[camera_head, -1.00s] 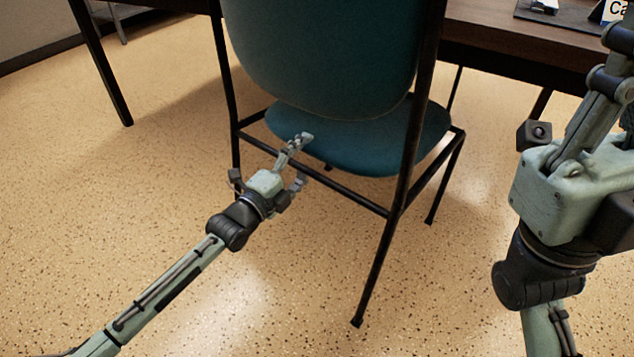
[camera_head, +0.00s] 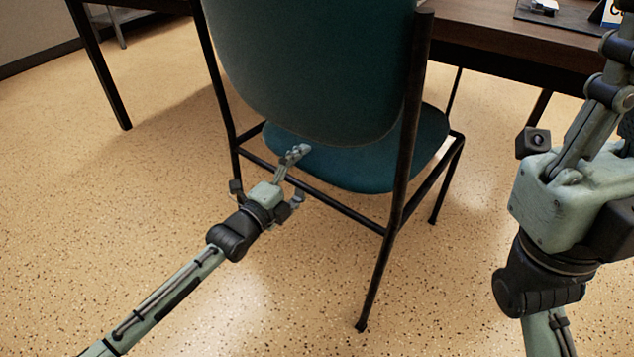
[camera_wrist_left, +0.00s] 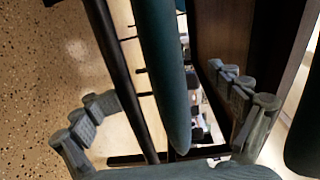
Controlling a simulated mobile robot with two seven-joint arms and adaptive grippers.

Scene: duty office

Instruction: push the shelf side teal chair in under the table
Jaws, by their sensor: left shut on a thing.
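The teal chair (camera_head: 320,70) stands with its back to me, its teal seat and black legs showing below the backrest. The dark wooden table (camera_head: 490,48) is beyond it at upper right. My left gripper (camera_head: 291,176) is at the chair's lower rear crossbar, shut on the chair frame. In the left wrist view, its fingers (camera_wrist_left: 165,112) lie either side of a black bar and a teal panel; the exact contact is hidden. My right gripper (camera_head: 612,65) is raised at the right edge, with its fingertips partly cut off.
A black table leg (camera_head: 100,75) stands at upper left. A dark pad (camera_head: 560,17) with small items lies on the tabletop. The speckled floor (camera_head: 110,220) is clear left of the chair and in front of it.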

